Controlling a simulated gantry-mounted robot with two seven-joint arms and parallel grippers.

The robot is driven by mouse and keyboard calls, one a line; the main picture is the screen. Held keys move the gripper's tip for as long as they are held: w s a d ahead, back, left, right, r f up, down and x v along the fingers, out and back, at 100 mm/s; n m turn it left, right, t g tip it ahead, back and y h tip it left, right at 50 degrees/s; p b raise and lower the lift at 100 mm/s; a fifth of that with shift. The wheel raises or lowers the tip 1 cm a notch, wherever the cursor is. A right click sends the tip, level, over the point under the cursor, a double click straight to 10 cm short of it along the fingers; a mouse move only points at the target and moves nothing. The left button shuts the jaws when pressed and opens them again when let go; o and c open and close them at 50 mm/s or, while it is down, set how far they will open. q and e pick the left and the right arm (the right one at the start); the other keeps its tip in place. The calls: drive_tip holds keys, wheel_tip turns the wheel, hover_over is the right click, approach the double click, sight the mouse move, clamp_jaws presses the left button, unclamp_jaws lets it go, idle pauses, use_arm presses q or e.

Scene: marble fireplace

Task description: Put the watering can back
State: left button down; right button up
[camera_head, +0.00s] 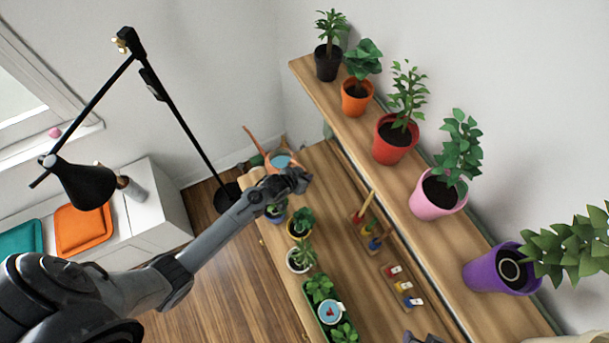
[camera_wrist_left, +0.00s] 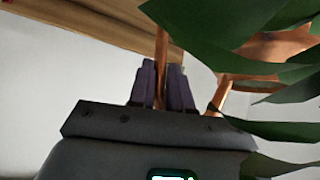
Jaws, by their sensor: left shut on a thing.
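The copper-orange watering can (camera_head: 281,170) is at the far left end of the lower wooden bench, its thin spout pointing up and left. My left gripper (camera_head: 298,178) is at the can, and my arm hides part of it. In the left wrist view the two fingers (camera_wrist_left: 163,86) are shut on a thin copper bar of the can (camera_wrist_left: 161,45). More copper parts show at the right there, partly behind green leaves. I cannot tell whether the can touches the bench. A small grey part at the bottom edge of the head view may be my right gripper (camera_head: 425,339); its jaws cannot be made out.
Potted plants line the raised shelf (camera_head: 312,78). Small pots and a green planter (camera_head: 335,311) stand along the bench's front edge. Tools and small coloured items lie mid-bench. A black lamp (camera_head: 182,125) stands left of the bench. Leaves (camera_wrist_left: 285,130) hang close to the left gripper.

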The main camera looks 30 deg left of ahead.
use_arm(q)
drive_tip(key=shift+w, duration=0.15)
drive_tip(key=c, duration=1.1)
unclamp_jaws()
drive_tip(key=shift+f, duration=0.1)
drive_tip(key=shift+o, duration=0.2)
drive_tip(key=s+d+r+g, duration=0.2)
drive_tip(key=s+r, duration=0.7)
drive_tip(key=s, duration=0.4)
drive_tip(key=s+d+r+m+g, duration=0.1)
drive_tip(key=s+d+r+g, duration=0.2)
drive_tip(key=s+r, duration=0.7)
drive_tip(key=s+p, duration=0.1)
drive_tip(key=s, duration=0.3)
drive_tip(key=shift+s+d+g+y, duration=0.15)
drive_tip(key=shift+d+g+y, duration=0.05)
drive_tip(key=shift+g+y, duration=0.1)
drive_tip(key=shift+r, duration=0.2)
